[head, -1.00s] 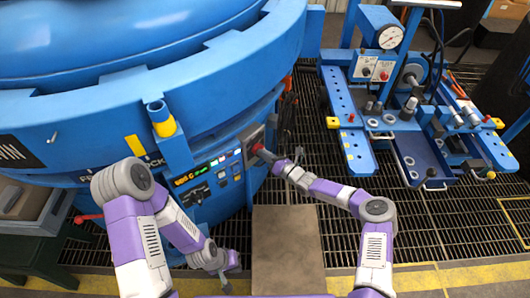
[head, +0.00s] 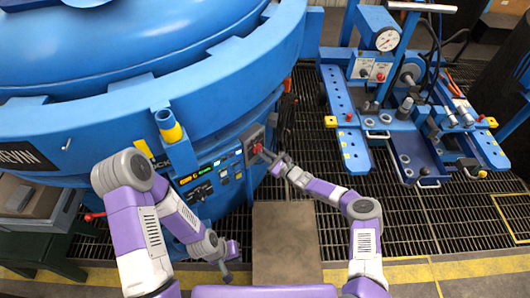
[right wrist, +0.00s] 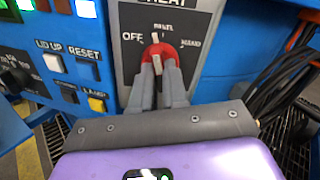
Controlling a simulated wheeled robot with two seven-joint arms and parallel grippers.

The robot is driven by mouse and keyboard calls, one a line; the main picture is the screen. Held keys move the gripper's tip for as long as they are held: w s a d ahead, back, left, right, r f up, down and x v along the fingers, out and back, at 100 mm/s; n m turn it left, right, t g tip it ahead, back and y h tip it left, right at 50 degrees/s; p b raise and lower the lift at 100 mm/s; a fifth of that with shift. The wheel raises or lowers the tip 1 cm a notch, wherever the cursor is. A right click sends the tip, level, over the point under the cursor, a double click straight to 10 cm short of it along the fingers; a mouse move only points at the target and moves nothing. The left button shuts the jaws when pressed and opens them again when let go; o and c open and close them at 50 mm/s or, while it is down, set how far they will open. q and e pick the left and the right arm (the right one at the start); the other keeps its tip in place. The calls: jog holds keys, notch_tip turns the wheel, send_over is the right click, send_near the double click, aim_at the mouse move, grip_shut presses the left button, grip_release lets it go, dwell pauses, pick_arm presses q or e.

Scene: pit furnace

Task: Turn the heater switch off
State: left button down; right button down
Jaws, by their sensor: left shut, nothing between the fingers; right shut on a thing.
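The heater switch is a red rotary knob (right wrist: 159,48) on a dark grey plate (right wrist: 127,68) whose top label is cut off and partly reads "HEAT". OFF is printed to the knob's left; two more position labels, too blurred to read surely, are above and to its right. The knob's white mark points about straight up. My right gripper (right wrist: 157,72) is shut on the knob. In the head view the red switch (head: 257,148) is on the blue furnace's front, with my right gripper (head: 272,160) at it. My left gripper (head: 227,274) is shut and empty, low in front of the furnace.
Left of the switch is a control panel (head: 200,182) with a lit display, buttons and dark knobs. Black cables (right wrist: 285,85) hang right of the switch. A blue gauge stand (head: 385,75) stands to the right over floor grating. A brown plate (head: 287,240) lies on the floor.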

jog(key=n+p, duration=0.1)
jog(key=n, duration=0.2)
jog(key=shift+n, duration=0.3)
jog(key=shift+f+n+p, duration=0.1)
jog(key=shift+n+p, duration=0.4)
jog(key=shift+n, duration=0.9)
jog(key=c, duration=1.1)
grip_release()
jog(key=shift+c, duration=0.2)
jog(key=p+v, duration=0.2)
jog(key=v, duration=0.5)
jog(key=shift+s+d+p, duration=0.2)
jog(key=shift+d+p, duration=0.05)
jog(key=shift+p, duration=0.15)
